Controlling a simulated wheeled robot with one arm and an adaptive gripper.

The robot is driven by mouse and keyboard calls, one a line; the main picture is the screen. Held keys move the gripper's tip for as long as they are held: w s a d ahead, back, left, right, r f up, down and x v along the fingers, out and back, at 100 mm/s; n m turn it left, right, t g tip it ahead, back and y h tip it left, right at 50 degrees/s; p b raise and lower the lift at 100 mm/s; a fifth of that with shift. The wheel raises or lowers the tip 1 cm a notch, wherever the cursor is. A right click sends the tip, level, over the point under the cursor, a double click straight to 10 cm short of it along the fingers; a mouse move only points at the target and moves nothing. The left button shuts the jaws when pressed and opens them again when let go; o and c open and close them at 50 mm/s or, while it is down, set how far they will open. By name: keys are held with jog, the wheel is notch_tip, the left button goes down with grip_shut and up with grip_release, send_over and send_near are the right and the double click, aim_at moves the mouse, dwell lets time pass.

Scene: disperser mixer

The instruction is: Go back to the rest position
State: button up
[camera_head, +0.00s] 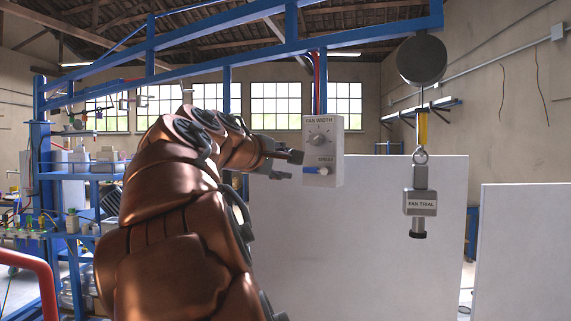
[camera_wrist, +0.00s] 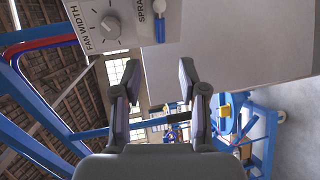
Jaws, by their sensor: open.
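My gripper (camera_head: 287,165) is at the end of my copper-coloured arm, just left of a control box (camera_head: 323,151) in the head view. In the wrist view my gripper (camera_wrist: 155,82) shows two dark fingers apart with nothing between them. The control box hangs from the blue frame and has a "FAN WIDTH" knob and a "SPRAY" slider with a blue part. The box also shows at the top of the wrist view (camera_wrist: 128,22), beyond the fingertips. I see a gap between the fingers and the box; contact is not visible.
A "FAN TRIAL" device (camera_head: 420,203) hangs from a cable at right. White panels (camera_head: 370,240) stand behind it and the box. A blue overhead beam (camera_head: 230,42) crosses above my arm. Blue shelves (camera_head: 90,200) with bottles and boxes stand at left, near a red rail (camera_head: 40,275).

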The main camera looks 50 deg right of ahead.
dwell(0.4)
jog(key=s+a+f+y, duration=0.1)
jog(key=a+f+y, duration=0.3)
jog(key=f, duration=0.6)
jog(key=s+a+f+m+y, duration=0.1)
jog(key=s+a+f+y, duration=0.1)
jog(key=a+f, duration=0.6)
jog(key=s+a+f+y, duration=0.1)
jog(key=a+f+y, duration=0.2)
jog(key=f, duration=0.9)
jog(key=s+a+f+g+y, duration=0.4)
jog(key=s+a+f+y, duration=0.2)
jog(key=s+a+f, duration=1.1)
jog(key=a+f, duration=0.2)
jog(key=a, duration=0.2)
jog(key=shift+m+y, duration=0.3)
jog(key=shift+s, duration=0.1)
